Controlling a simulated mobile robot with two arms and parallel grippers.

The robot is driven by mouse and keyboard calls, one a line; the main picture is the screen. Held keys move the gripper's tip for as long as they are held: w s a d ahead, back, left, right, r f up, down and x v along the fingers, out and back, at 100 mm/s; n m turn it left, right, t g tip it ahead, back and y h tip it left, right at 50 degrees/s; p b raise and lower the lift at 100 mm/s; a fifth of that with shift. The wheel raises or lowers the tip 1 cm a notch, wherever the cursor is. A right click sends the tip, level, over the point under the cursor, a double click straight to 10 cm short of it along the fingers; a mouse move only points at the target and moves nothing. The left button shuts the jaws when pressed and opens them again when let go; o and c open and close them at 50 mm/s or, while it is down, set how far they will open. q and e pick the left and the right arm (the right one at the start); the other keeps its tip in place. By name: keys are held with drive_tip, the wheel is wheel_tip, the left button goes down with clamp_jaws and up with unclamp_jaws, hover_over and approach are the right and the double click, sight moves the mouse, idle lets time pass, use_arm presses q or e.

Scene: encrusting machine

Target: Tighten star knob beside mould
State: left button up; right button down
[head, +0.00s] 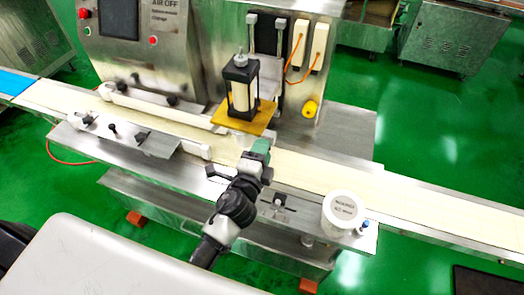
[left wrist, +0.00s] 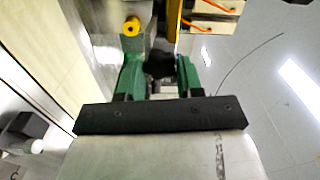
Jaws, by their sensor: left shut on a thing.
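My left gripper (head: 258,156) reaches over the conveyor, just in front of the mould (head: 241,88), a black-framed block with pale sides on a yellow plate. In the left wrist view its green fingers (left wrist: 159,76) are shut on a dark knob (left wrist: 159,63), which looks like the star knob. The fingers hide the knob's sides, so its lobes cannot be made out. In the head view the gripper and arm hide the knob. My right gripper is not in view.
A yellow round knob (head: 310,108) sits on the machine's front, right of the mould; it also shows in the left wrist view (left wrist: 132,26). The pale conveyor belt (head: 320,172) runs beneath the gripper.

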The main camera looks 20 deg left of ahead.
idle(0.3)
use_arm(q)
drive_tip(key=o, duration=0.9)
drive_tip(key=shift+s, duration=0.1)
drive_tip(key=shift+s+a+b, duration=0.15)
drive_tip(key=shift+s+b, duration=1.5)
drive_tip(key=shift+s, duration=3.65)
